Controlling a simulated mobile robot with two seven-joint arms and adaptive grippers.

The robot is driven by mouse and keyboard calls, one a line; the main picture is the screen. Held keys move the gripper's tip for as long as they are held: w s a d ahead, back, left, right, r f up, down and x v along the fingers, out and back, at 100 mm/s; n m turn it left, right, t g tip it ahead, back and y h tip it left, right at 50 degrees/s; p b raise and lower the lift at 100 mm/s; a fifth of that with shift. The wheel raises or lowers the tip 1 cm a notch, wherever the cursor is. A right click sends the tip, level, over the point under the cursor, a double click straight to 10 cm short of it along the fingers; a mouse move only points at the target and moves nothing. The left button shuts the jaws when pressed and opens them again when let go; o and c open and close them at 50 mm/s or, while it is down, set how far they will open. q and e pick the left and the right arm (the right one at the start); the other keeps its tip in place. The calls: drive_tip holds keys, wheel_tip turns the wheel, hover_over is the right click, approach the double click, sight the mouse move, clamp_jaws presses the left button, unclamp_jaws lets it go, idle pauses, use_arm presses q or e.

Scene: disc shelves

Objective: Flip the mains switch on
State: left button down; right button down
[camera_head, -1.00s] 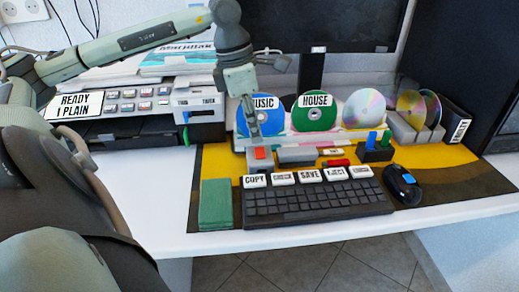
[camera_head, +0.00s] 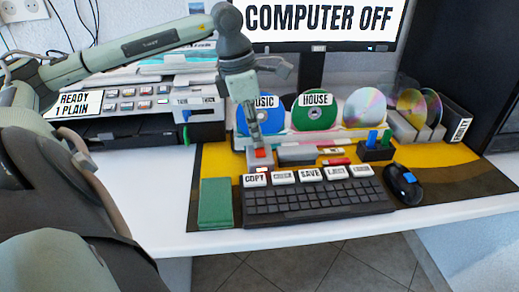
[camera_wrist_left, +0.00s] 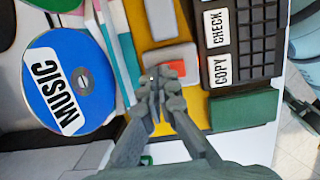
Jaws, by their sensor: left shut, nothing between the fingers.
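The mains switch, a red rocker (camera_head: 261,153) on a small pale box, sits behind the left end of the keyboard. My left gripper (camera_head: 256,142) points down at the switch from above, its shut fingers at or just above the rocker. I cannot tell whether they touch. In the left wrist view the shut, empty fingers (camera_wrist_left: 156,84) lie in front of the pale box (camera_wrist_left: 172,55) and hide part of it. The monitor (camera_head: 318,25) is lit and reads "COMPUTER OFF". My right gripper is not in view.
The black keyboard (camera_head: 315,202) with labelled keys lies in front of the switch. The blue music disc (camera_head: 266,122) and green house disc (camera_head: 314,107) stand close behind. A green block (camera_head: 215,202) is front left; the printer (camera_head: 130,105) is at left.

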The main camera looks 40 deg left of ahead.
use_arm(q)
wheel_tip(320, 180, up, 7)
drive_tip(key=s+p, duration=0.1)
drive_tip(key=shift+a+p, duration=0.4)
drive_tip(key=shift+a, duration=0.05)
drive_tip(key=shift+f, duration=0.1)
idle(0.5)
